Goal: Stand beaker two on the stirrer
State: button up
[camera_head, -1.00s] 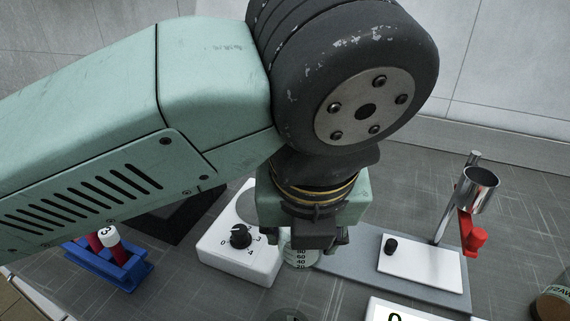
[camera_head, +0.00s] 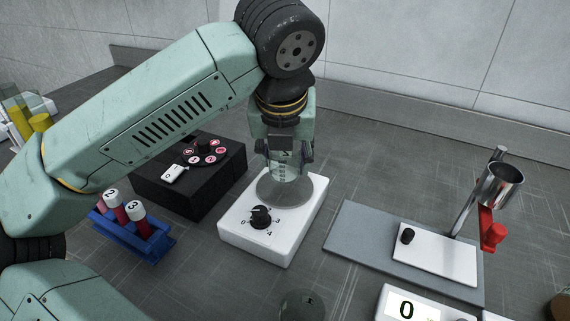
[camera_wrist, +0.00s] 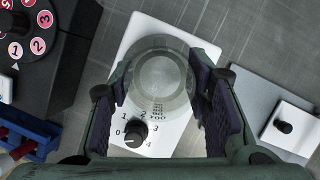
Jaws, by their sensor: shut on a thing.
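My gripper (camera_head: 286,158) is shut on a clear glass beaker (camera_head: 291,186) with volume marks, held upright. The white stirrer (camera_head: 275,243) has a round grey plate and a black dial, and the beaker is over that plate. The beaker's base looks at or just above the plate; I cannot tell whether it touches. In the wrist view the beaker (camera_wrist: 160,76) sits between my two fingers, over the stirrer (camera_wrist: 128,50). I see no number two on it.
A blue rack (camera_head: 150,243) with numbered red tubes and a black box (camera_head: 185,185) with numbered red positions stand to the left. A grey stand (camera_head: 360,245) with a metal cup (camera_head: 503,183) is to the right. Another glass vessel (camera_head: 302,303) is in front, beside a display (camera_head: 405,306).

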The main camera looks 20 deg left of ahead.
jog(key=shift+f, duration=1.05)
jog(key=shift+f+b, duration=0.3)
jog(key=shift+b, duration=0.25)
jog(key=o, duration=1.2)
jog(key=shift+r, duration=0.1)
jog(key=shift+r+p, duration=0.4)
jog(key=shift+p, duration=0.1)
jog(key=b+v, duration=0.1)
jog(key=v, duration=1)
jog(key=shift+s+r, duration=0.2)
jog(key=shift+r, duration=0.05)
